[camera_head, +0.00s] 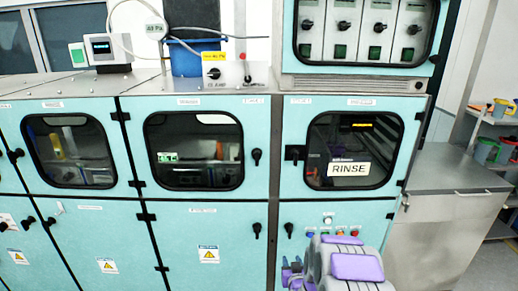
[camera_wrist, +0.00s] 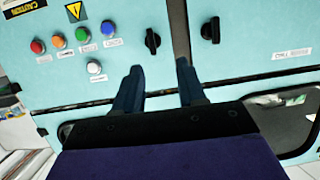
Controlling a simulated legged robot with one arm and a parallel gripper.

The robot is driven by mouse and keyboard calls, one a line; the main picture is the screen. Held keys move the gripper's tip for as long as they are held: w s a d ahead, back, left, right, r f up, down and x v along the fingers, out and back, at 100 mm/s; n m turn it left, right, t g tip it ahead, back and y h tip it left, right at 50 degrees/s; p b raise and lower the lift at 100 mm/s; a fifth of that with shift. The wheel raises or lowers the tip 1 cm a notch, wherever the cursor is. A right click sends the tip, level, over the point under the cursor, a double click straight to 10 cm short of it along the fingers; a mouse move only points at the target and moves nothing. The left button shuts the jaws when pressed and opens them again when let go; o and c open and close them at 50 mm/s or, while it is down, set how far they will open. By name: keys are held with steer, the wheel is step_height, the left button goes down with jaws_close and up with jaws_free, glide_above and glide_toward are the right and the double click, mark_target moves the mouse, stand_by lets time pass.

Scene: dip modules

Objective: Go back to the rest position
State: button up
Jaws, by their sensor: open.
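My gripper (camera_wrist: 159,68) shows in the wrist view with two dark fingers spread apart and nothing between them. Its fingertips point toward the teal cabinet front, near a black knob (camera_wrist: 152,41); whether they touch it I cannot tell. In the head view my grey and purple arm is folded low in front of the right cabinet (camera_head: 295,200). The fingers cannot be made out clearly there.
The right cabinet has a window with a RINSE sign (camera_head: 348,169). Coloured buttons (camera_wrist: 58,41) sit beside the gripper in the wrist view. A blue bin (camera_head: 186,60) stands on top. A steel counter (camera_head: 455,175) and shelf (camera_head: 497,121) are at the right.

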steer(key=s+r+g+b, duration=0.1)
steer(key=s+r+g, duration=0.7)
steer(key=s+r, duration=0.65)
steer(key=s+r+g, duration=0.2)
steer(key=s, duration=0.9)
steer(key=s+d+r+g+b, duration=0.1)
steer(key=s+r+g, duration=0.2)
steer(key=s, duration=0.9)
steer(key=s+r+g, duration=0.2)
steer(key=s+g, duration=0.1)
steer(key=s, duration=0.9)
steer(key=shift+s+d+r+m+h, duration=0.2)
steer(key=shift+d+r+m+h, duration=0.1)
steer(key=shift+d+h, duration=0.1)
